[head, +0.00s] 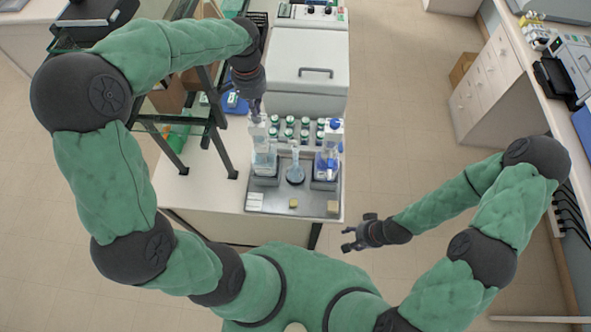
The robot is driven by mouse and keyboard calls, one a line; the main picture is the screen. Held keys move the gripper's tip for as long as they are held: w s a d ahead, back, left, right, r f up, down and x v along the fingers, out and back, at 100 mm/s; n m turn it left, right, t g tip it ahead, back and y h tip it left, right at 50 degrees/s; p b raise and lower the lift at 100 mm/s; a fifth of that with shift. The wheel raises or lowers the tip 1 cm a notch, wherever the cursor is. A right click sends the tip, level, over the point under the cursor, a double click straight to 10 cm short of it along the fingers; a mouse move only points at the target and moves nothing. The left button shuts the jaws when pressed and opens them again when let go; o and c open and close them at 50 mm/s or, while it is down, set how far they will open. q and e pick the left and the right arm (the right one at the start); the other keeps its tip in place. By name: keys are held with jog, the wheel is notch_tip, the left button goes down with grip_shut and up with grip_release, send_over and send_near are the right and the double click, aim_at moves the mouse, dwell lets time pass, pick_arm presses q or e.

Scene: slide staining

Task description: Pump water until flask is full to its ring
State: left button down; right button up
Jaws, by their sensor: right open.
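A small clear flask (295,172) with a narrow neck and bluish contents stands upright in the middle of a grey metal tray (290,207). The ring and exact fill level are too small to tell. A clear dispenser bottle (264,158) stands left of the flask, with my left gripper (256,108) directly over its top. I cannot tell whether the gripper touches the pump or how its fingers stand. A second bottle (327,162) with blue contents and a blue-and-white top stands right of the flask. My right gripper (352,238) is open and empty, in front of the table's right corner.
Several white bottles with green caps (289,133) stand in a row behind the tray. A white lidded machine (308,82) is at the back of the table. A dark-framed glass shelf (190,112) stands close left. The floor at right is clear.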

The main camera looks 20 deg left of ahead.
pick_arm(q)
jog(key=shift+r, duration=0.1)
dwell(0.4)
jog(key=shift+r+p, duration=1.75)
jog(key=shift+r, duration=0.7)
jog(key=shift+s+f, duration=0.1)
